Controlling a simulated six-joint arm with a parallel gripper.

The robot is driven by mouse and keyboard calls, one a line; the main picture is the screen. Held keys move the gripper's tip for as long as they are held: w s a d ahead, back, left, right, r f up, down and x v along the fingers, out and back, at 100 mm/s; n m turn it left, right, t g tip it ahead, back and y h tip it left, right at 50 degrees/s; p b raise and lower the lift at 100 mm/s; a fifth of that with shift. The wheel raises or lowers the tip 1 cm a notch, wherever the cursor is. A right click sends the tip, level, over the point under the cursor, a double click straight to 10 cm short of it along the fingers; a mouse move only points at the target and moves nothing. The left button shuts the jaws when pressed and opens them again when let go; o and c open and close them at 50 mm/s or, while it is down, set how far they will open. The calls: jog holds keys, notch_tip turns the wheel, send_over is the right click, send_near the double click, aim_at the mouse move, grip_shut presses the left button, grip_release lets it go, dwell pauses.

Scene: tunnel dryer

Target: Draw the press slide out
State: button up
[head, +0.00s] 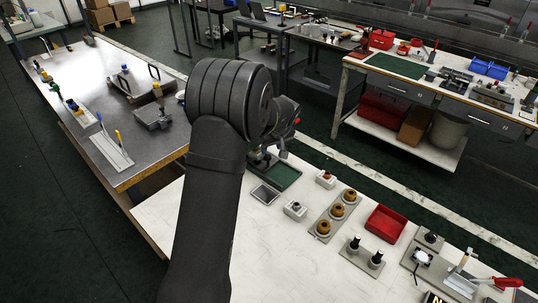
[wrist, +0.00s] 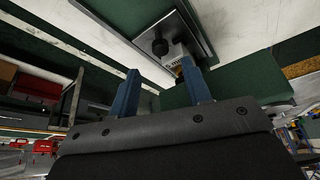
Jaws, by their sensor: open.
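My gripper (wrist: 160,88) shows two blue fingers standing apart in the wrist view, with nothing held between them. A black round knob (wrist: 160,47) and a pale labelled block (wrist: 177,54) lie just beyond the fingertips, on a grey plate with a dark edge. I cannot tell for sure which part is the press slide. In the head view my arm covers much of the middle. My gripper shows only partly past it, above a small dark fixture on a green plate (head: 286,178) on the pale bench, and its fingertips are hard to make out.
The pale bench (head: 330,270) holds a flat grey panel (head: 265,194), small switch boxes (head: 295,210), brown-topped buttons (head: 337,210) and a red tray (head: 385,223). A grey-topped bench (head: 160,145) stands left. Another workbench (head: 440,80) stands behind, across a floor aisle.

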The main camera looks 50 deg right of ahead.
aim_at(268, 156)
jog(key=x, duration=0.6)
jog(key=shift+w, duration=0.1)
jog(key=shift+c, duration=0.3)
